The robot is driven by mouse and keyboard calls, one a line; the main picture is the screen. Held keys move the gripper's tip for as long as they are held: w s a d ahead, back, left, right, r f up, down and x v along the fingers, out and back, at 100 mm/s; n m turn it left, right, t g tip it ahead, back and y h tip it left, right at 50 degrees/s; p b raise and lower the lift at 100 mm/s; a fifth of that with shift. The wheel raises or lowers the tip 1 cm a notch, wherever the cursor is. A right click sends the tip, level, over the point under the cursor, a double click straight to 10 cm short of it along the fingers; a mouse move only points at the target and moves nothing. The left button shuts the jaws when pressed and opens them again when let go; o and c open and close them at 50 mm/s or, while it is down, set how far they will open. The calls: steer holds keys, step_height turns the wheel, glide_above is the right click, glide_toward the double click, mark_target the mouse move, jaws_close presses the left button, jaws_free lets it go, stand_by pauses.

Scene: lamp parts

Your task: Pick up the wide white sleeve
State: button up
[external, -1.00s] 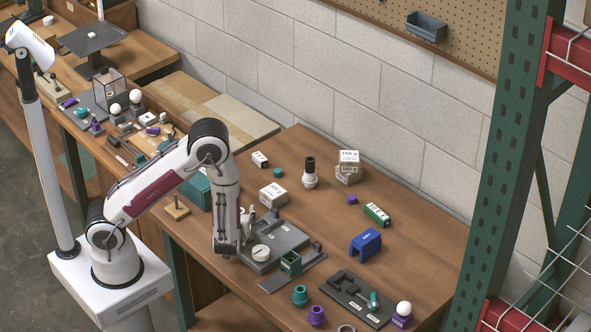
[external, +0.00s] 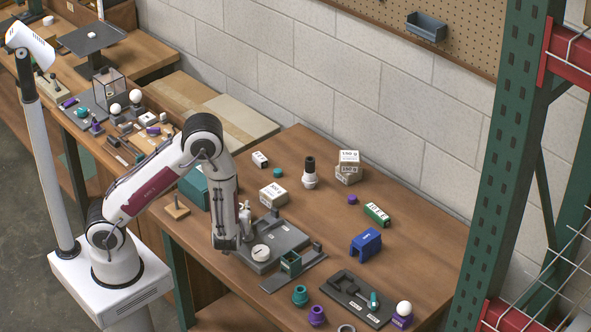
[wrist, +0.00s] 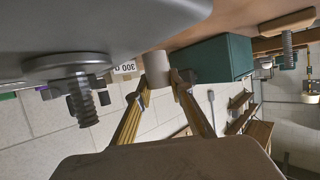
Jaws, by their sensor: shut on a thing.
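The wide white sleeve (wrist: 157,68) shows in the wrist view as a short, pale cylinder between my fingertips. My gripper (wrist: 160,90) is shut on it, with one finger on each side. The wrist view appears upside down, with the tabletop along the upper edge; I cannot tell whether the sleeve touches the table. In the external view my gripper (external: 244,222) is low at the left end of the grey fixture (external: 285,238). There the sleeve is too small and too mixed with the gripper to make out clearly.
A round grey dial part (external: 261,252) sits on the fixture. A teal box (external: 194,188) and a wooden base with a post (external: 176,209) stand to the left. A labelled white box (external: 273,194) stands behind. The table's middle is mostly clear.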

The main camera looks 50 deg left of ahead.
steer(key=shift+r, duration=4.15)
